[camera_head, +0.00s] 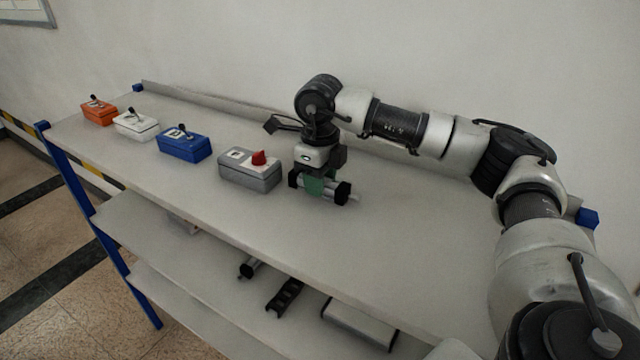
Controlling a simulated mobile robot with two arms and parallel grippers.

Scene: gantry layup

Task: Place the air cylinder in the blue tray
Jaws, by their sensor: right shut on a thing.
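The air cylinder (343,193), with black end caps and a silver rod, is in my right gripper (316,184). The green fingers of my right gripper are shut around its middle. The cylinder lies roughly level, low over or on the table top; I cannot tell whether it touches. A blue box (186,149) with a black lever on top stands to the left of it, behind the grey box; I see no clear open blue tray. My left gripper is not in view.
A grey box (249,178) with a red knob stands just left of the held cylinder. White (134,126) and orange (98,115) boxes stand farther left. The grey table top (400,240) is clear to the right and front. Dark parts (285,297) lie on the lower shelf.

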